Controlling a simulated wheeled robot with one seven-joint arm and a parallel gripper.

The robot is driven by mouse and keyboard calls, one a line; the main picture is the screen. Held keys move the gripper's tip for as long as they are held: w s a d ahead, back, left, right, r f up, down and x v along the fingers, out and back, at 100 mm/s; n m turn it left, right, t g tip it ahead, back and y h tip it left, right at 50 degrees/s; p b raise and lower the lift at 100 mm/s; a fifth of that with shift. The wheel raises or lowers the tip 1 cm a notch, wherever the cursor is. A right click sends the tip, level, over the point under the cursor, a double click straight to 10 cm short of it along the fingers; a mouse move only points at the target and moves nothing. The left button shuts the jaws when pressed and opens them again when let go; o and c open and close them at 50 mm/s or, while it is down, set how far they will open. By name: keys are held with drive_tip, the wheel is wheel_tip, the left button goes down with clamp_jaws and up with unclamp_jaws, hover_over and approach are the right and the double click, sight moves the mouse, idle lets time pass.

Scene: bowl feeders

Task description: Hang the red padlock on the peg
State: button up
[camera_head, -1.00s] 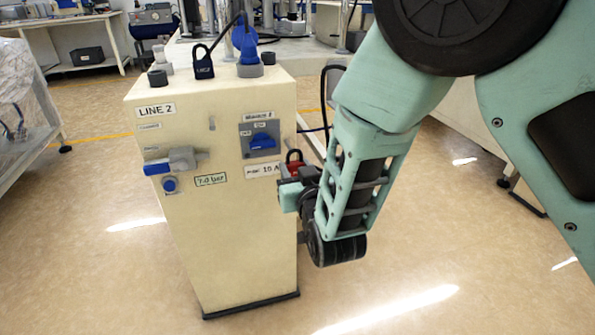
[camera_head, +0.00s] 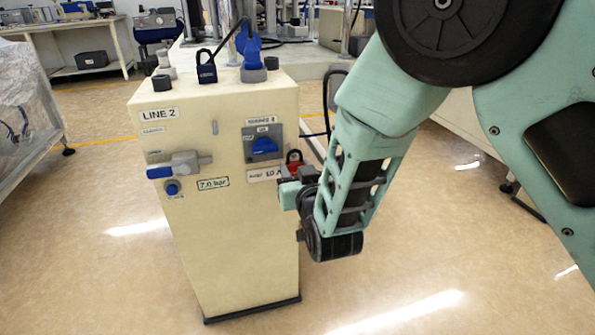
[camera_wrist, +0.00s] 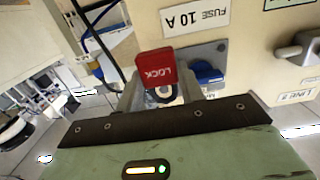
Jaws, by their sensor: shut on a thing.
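The red padlock (camera_head: 294,168) is in my gripper (camera_head: 291,182), beside the right edge of the cream cabinet's front, near the fuse label. Its dark shackle stands above the red body. In the wrist view, the red body (camera_wrist: 155,66) shows the upside-down word LOCK, and my gripper (camera_wrist: 163,94) is shut on it; the shackle is mostly hidden there. A small grey peg (camera_head: 215,127) sticks out of the upper front of the cabinet, right of the LINE 2 label. It is empty and apart from the padlock, to its upper left.
The cream cabinet (camera_head: 235,225) carries a blue rotary switch (camera_head: 264,147) close to the padlock and a grey valve with a blue handle (camera_head: 180,167) at the left. A dark blue padlock (camera_head: 206,70) and knobs stand on top. The floor in front is open.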

drive_tip(key=shift+x, duration=1.25)
idle(0.3)
drive_tip(key=shift+f+b, duration=0.25)
drive_tip(key=shift+b, duration=0.05)
idle(0.6)
drive_tip(key=o, duration=1.4)
drive_tip(key=shift+s, duration=0.15)
drive_tip(key=v, duration=0.6)
drive_tip(key=shift+s+d, duration=0.15)
drive_tip(key=shift+s, duration=0.2)
